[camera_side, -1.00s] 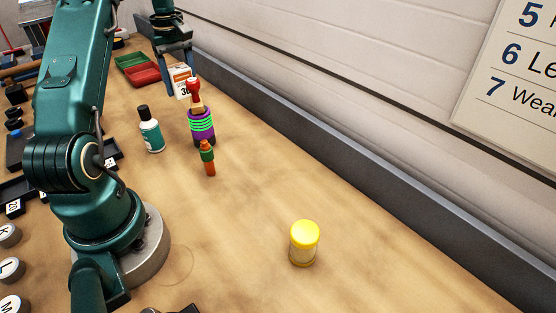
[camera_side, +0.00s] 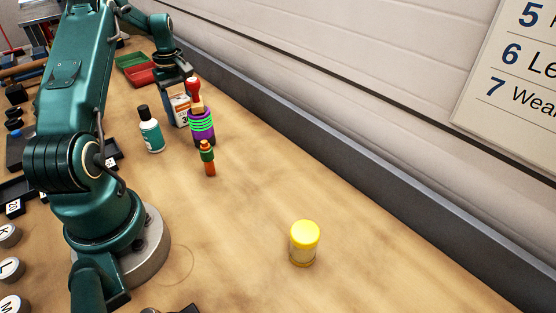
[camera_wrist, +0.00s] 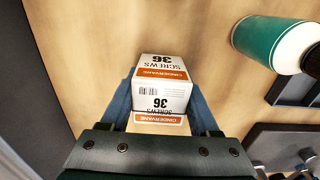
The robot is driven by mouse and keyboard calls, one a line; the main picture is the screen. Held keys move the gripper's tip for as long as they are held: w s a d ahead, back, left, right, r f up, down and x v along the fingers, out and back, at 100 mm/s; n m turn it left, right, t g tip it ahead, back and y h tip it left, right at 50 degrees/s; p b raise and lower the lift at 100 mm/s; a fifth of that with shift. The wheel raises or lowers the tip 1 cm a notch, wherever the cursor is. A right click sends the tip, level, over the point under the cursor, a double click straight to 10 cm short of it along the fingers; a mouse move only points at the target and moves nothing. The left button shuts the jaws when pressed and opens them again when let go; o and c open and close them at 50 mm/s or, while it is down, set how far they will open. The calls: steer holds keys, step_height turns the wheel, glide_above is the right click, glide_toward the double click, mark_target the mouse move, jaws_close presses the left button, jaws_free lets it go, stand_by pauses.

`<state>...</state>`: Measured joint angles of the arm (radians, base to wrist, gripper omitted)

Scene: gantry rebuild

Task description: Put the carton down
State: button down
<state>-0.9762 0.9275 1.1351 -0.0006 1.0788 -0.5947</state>
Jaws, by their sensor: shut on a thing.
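The carton (camera_side: 179,111), a white and orange box of screws marked 36, is between the fingers of my gripper (camera_side: 178,88). In the wrist view the carton (camera_wrist: 162,88) sits squarely between the two blue fingers of my gripper (camera_wrist: 162,108), which press on its sides. In the side view it looks upright and at or very near the bench top; I cannot tell whether its base touches. The purple stack partly hides its right lower side.
A teal bottle (camera_side: 151,132) with a black cap stands left of the carton. The middle bench is clear.

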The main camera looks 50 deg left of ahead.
steer(key=shift+f, duration=0.1)
steer(key=shift+c, duration=0.6)
jaws_free()
